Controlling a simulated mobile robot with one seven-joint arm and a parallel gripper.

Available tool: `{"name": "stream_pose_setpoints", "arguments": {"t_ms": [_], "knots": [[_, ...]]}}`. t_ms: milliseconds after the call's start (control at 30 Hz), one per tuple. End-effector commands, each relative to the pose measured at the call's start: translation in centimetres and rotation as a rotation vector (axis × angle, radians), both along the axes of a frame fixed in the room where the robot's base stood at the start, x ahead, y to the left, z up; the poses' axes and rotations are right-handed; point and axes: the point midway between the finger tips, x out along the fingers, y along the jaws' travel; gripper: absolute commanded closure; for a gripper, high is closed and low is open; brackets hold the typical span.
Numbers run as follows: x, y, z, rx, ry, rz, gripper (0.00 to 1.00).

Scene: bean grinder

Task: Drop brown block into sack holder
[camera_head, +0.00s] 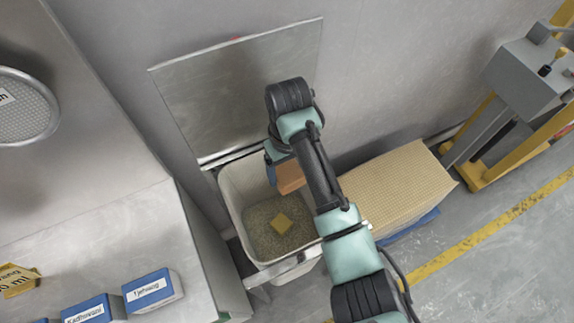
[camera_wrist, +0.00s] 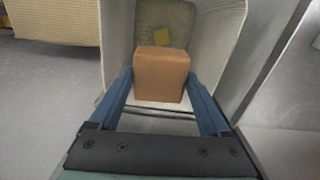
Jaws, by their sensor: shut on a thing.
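My gripper (camera_wrist: 158,92) is shut on a brown block (camera_wrist: 160,75), with one blue finger on each side of it in the wrist view. In the head view the brown block (camera_head: 290,176) shows beside my arm, over the opening of the sack holder (camera_head: 232,195). The sack holder is a pale, open-topped bin, and its wall also shows in the wrist view (camera_wrist: 225,40). Grainy material covers its bottom, with a yellow block (camera_head: 282,223) lying on it. My arm hides part of the holder's right side and most of the gripper in the head view.
A metal panel (camera_head: 240,85) stands upright behind the holder. A tan patterned box (camera_head: 395,190) stands to its right. A counter (camera_head: 110,245) with blue labelled boxes (camera_head: 152,291) is at left. A yellow-framed machine (camera_head: 530,75) stands at far right. Floor at lower right is clear.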

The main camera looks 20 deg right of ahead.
Motion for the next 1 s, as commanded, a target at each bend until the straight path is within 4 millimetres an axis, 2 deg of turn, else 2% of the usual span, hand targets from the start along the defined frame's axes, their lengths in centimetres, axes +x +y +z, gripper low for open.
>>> {"name": "stream_pose_setpoints", "arguments": {"t_ms": [33,233,633,667,733,767,1000], "knots": [[0.0,-0.1,-1.3,-0.001,-0.001,-0.001,0.85],[0.0,-0.1,-3.3,0.000,-0.001,-0.002,0.85],[0.0,0.0,-3.6,-0.001,-0.001,-0.001,0.85],[0.0,0.0,-3.6,-0.001,-0.001,-0.001,0.16],[0.0,0.0,-3.6,-0.001,-0.001,-0.001,0.03],[0.0,0.0,-3.6,-0.001,-0.001,-0.001,0.00],[0.0,0.0,-3.6,0.000,0.000,-0.001,0.00]]}}
